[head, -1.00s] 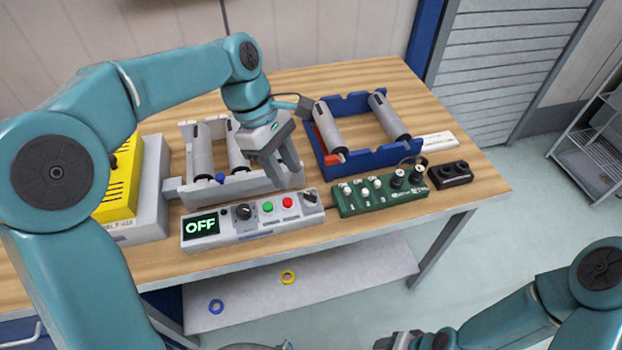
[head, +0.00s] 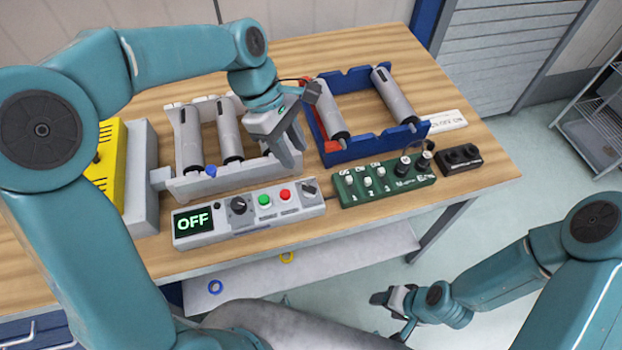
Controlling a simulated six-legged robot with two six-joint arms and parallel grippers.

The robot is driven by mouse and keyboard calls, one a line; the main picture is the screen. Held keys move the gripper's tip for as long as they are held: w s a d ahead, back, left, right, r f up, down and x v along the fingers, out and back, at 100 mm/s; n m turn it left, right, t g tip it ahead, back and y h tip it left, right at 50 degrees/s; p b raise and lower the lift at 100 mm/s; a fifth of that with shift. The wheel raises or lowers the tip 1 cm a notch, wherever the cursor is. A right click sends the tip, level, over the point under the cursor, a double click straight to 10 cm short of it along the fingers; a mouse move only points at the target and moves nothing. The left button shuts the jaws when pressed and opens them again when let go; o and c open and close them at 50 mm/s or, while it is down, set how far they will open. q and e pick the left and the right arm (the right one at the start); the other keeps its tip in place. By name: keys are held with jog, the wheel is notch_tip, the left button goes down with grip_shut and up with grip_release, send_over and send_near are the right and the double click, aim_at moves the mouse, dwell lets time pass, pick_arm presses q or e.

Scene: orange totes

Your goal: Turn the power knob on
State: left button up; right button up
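A white control box (head: 250,222) sits near the table's front edge. Its lit screen (head: 192,220) reads OFF. It carries a black knob (head: 239,205) beside the screen, a green button (head: 265,200), a red button (head: 285,195) and a second dark knob (head: 309,188) at the right end. I cannot read which knob is labelled power. My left gripper (head: 291,151) hangs above and behind the box's right half, apart from it, with its fingers apart and nothing between them. My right gripper (head: 393,313) is low, in front of the table, open and empty.
Behind the box stand a grey roller frame (head: 245,178) and a blue roller frame (head: 372,148). A green switch box (head: 385,188) and a black box (head: 458,159) lie to the right. A yellow-fronted unit (head: 106,165) stands left. A shelf (head: 330,250) is below the tabletop.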

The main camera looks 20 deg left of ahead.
aim_at(314, 189)
pick_arm(q)
jog(key=x, duration=1.1)
jog(key=shift+d, duration=0.1)
jog(key=shift+s, duration=0.1)
grip_shut()
